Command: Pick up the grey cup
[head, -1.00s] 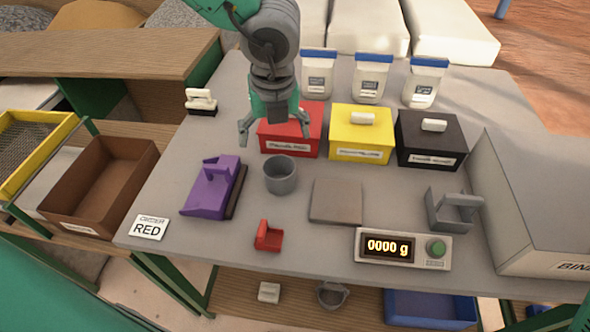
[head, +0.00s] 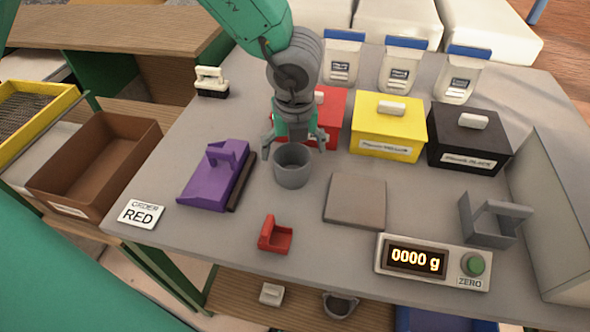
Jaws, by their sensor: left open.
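The grey cup (head: 292,170) stands upright on the grey table, between the purple tool and the grey square plate. My left gripper (head: 294,150) is open and empty, pointing down at the cup's far rim. One finger is to the left of the rim and the other to the right, at about rim height or above. I cannot tell whether a finger touches the cup. My right gripper is not in view.
A red box (head: 334,118) stands close behind the gripper, with a yellow box (head: 388,128) and a black box (head: 468,138) beside it. A purple tool (head: 214,176) lies left of the cup. A red scoop-like piece (head: 275,234) and a scale display (head: 432,262) are nearer.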

